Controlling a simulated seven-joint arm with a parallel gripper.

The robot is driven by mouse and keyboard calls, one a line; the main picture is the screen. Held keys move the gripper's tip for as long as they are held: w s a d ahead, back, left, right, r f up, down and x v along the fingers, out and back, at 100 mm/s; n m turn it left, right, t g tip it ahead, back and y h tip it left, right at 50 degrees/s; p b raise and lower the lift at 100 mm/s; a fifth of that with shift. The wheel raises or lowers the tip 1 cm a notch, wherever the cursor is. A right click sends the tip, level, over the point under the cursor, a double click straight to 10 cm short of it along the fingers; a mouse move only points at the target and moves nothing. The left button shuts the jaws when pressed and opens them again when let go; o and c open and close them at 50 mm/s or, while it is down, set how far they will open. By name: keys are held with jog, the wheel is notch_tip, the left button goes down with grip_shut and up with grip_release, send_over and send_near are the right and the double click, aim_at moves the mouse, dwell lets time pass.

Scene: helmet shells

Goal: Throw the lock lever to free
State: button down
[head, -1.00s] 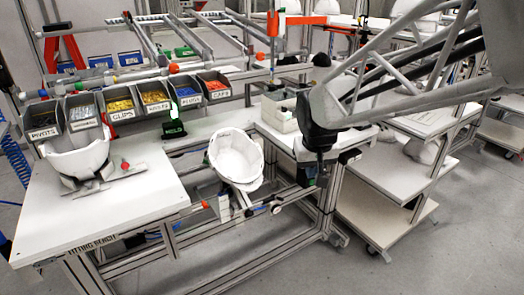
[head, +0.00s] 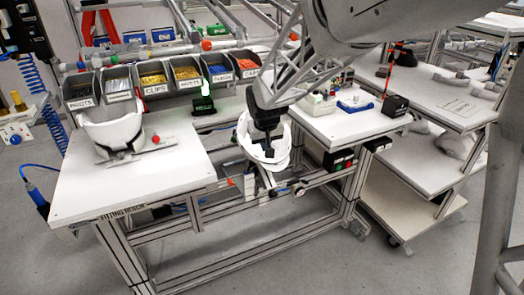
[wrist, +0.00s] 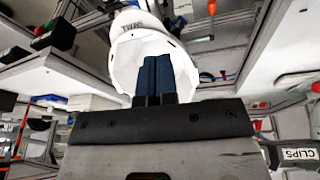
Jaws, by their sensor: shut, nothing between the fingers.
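A white helmet shell (head: 283,150) sits in a fixture in the gap between the two bench tops, its open side facing up. My gripper (head: 269,152) points down at the shell's opening and hides part of it. In the wrist view the two dark blue fingers (wrist: 160,78) are together and empty, in front of the shell's hollow (wrist: 127,62). I cannot tell whether they touch it. Below the shell, a small red-tipped part (head: 231,181) and a dark knob (head: 300,191) show on the fixture. I cannot tell which part is the lock lever.
A second white shell (head: 112,132) stands on the fitting bench (head: 75,190) at left, with a red-knobbed part (head: 155,140) beside it. Labelled bins (head: 155,83) line the back. A green-lit device (head: 204,98) stands behind the gap. The bench front is clear.

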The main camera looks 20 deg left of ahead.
jog(key=n, duration=0.2)
send_over(230, 183)
jog(key=s, duration=0.3)
notch_tip(230, 183, down, 8)
jog(key=shift+w+d+r, duration=0.15)
jog(key=shift+d+r, duration=0.1)
jog(key=shift+d, duration=0.1)
jog(key=shift+f, duration=0.15)
jog(key=x, duration=1.2)
jog(key=shift+d+f, duration=0.25)
jog(key=shift+f, duration=0.6)
jog(key=shift+d+f+t+y, duration=0.15)
jog(key=shift+f+t+y, duration=0.25)
jog(key=shift+f+y, duration=0.3)
jog(key=shift+s+f, duration=0.25)
jog(key=shift+f, duration=0.55)
jog(key=shift+r, duration=0.15)
